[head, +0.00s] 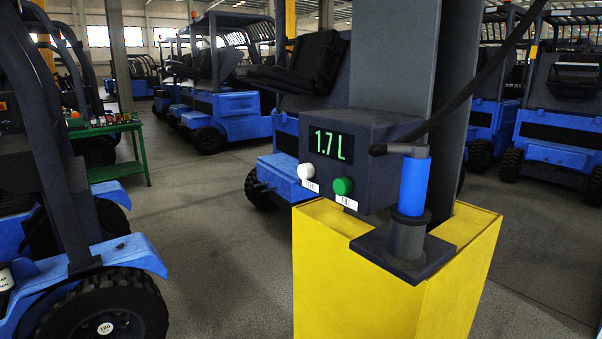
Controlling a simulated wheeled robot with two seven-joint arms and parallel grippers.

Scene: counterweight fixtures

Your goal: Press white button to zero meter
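A dark meter box (354,150) is fixed to a grey column in the middle of the head view. Its lit display (331,144) reads 1.7 L in green. The white button (306,172) is on the box's front face, below the display at the left. A green button (343,186) sits to its right. Each button has a small white label under it, too small to read surely. Neither of my grippers shows in the view.
A blue-handled nozzle (414,187) with a black hose stands in a dark holder on the yellow base (345,270), right of the box. A blue forklift (85,260) stands close at left. A green table (108,128) is behind it. Grey floor (215,230) lies open between.

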